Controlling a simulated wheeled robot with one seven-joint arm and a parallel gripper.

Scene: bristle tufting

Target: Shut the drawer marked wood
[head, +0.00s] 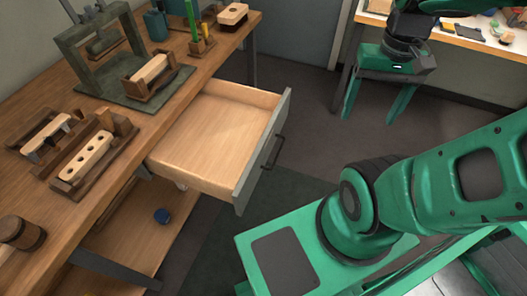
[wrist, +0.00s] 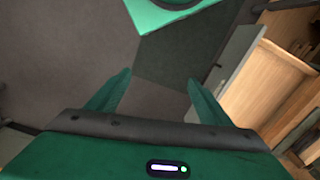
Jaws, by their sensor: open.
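A wooden drawer (head: 218,135) stands pulled out from under the workbench, and it looks empty. Its grey front (head: 252,165) carries a dark bar handle (head: 274,152). No mark can be read on it from here. In the wrist view the drawer (wrist: 262,80) shows at the right, with its grey front edge on. My gripper (head: 370,119) is at the upper right of the head view, beyond the drawer and apart from it. Its two green fingers point down, spread wide with nothing between them. The fingers also show in the wrist view (wrist: 160,77), over bare floor.
The workbench (head: 120,150) holds a press frame (head: 85,45), wooden jigs with drilled blocks (head: 85,160), and a round wooden mallet or tub (head: 20,233). A lower shelf (head: 135,235) bears a small blue item (head: 162,216). Another table with items (head: 470,35) stands at the upper right. Floor before the drawer is clear.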

